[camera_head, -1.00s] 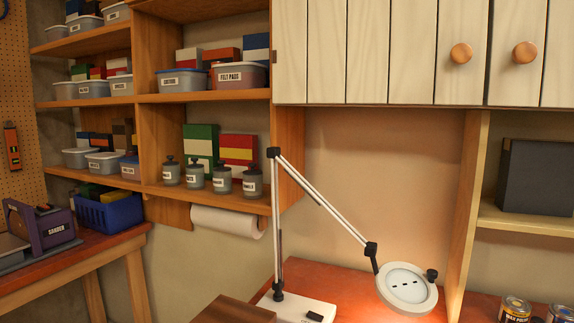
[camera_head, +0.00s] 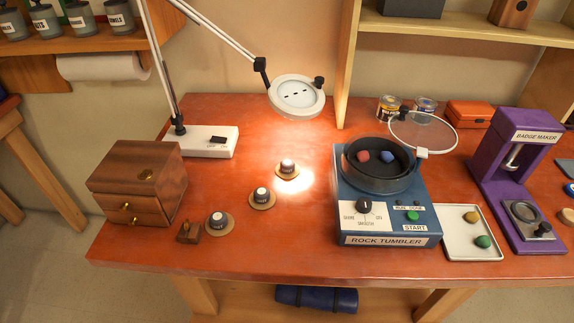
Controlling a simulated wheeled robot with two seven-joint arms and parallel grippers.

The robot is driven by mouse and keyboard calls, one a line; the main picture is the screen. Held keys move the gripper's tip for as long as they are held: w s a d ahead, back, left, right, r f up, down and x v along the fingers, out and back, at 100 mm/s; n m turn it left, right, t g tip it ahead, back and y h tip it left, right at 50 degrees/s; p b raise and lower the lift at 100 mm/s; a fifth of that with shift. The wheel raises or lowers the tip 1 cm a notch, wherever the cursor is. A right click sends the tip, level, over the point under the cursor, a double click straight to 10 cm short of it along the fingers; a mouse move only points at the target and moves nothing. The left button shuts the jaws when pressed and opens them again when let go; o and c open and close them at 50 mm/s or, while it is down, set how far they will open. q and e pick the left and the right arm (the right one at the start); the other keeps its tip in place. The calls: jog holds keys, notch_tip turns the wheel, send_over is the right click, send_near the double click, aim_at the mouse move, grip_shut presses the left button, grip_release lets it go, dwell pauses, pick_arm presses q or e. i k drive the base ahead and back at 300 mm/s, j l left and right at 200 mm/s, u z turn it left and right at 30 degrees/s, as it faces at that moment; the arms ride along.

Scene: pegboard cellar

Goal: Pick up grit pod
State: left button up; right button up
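Three small dark pods with pale tops and labels too small to read stand on round tan coasters on the red-brown bench. One pod (camera_head: 287,167) is at the back in the lamp's bright spot, one pod (camera_head: 262,196) is in the middle, and one pod (camera_head: 218,221) is nearest the front left. I cannot tell which is the grit pod. The blue rock tumbler (camera_head: 388,241) stands right of them, its round lid (camera_head: 423,131) raised and a red and a blue stone in its drum. Neither of my grippers is in view.
A wooden drawer box (camera_head: 135,180) and a small wooden block (camera_head: 188,233) stand left of the pods. A magnifier lamp (camera_head: 297,96) hangs above the back pod. A white tray (camera_head: 458,248) with two stones and a purple badge maker (camera_head: 516,160) are at right.

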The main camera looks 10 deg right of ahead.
aim_at(287, 166)
jog(key=z, duration=0.4)
jog(key=j+z, duration=0.45)
jog(key=k+j+z, duration=0.1)
jog(key=j+z, duration=0.15)
jog(key=z, duration=0.15)
jog(key=k+j+z, duration=0.15)
jog(key=j+z, duration=0.15)
jog(key=z, duration=0.15)
jog(key=k+j, duration=0.25)
jog(key=j, duration=0.2)
